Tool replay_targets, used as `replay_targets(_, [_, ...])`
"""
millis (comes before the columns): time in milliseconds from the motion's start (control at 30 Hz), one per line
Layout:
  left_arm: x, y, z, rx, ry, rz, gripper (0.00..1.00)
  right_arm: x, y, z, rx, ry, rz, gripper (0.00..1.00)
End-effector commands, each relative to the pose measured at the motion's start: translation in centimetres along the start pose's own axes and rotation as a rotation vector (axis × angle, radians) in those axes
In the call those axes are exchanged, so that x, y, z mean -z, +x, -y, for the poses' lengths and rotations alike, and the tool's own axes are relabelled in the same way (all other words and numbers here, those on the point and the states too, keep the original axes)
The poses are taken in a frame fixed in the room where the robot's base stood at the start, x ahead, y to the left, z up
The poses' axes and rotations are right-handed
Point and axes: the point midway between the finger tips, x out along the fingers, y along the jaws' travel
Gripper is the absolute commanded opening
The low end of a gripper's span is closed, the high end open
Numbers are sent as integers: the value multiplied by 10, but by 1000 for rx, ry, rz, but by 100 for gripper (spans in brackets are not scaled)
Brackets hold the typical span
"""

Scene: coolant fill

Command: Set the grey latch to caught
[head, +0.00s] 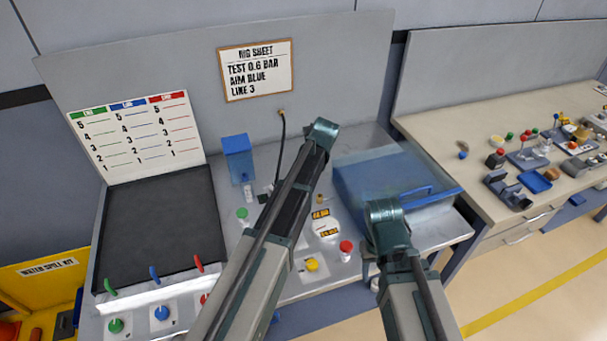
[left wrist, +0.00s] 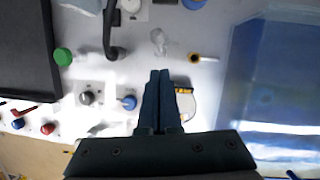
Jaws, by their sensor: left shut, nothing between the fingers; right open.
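I cannot pick out the grey latch for certain in either view. A grey round knob (left wrist: 88,97) on a white plate shows left of the fingers in the left wrist view, beside a blue knob (left wrist: 128,102). My left gripper (left wrist: 160,76) is shut and empty, its fingers above the light bench top and apart from both knobs. In the head view my left arm hides its fingers and part of the panel. My right gripper (head: 369,262) is open, low by the bench's front edge in front of the blue see-through cover (head: 365,180); its fingers are partly hidden.
A blue container (head: 238,158), green knob (head: 242,214), red button (head: 346,247) and yellow knob (head: 312,265) stand around my left arm. A dark hose (head: 282,135) hangs behind it. A dark panel (head: 155,225) lies left, and a cluttered second bench (head: 450,125) stands right.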

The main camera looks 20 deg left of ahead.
Motion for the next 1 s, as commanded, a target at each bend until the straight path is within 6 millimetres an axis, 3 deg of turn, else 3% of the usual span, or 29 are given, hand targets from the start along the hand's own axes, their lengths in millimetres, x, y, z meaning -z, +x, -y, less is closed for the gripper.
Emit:
replay_targets(33, [-3,-17,-1,0,1,0,0,-1,-17,-2,1,2,0,50])
replay_targets(100, [-4,-28,-1,0,1,0,0,-2,-27,-2,1,4,0,50])
replay_targets(400, [-6,-62,0,-1,0,0,0,-4,-61,-6,3,13,0,50])
replay_targets(1000, [-4,-63,0,-1,-4,0,0,-4,-61,-6,3,14,0,50])
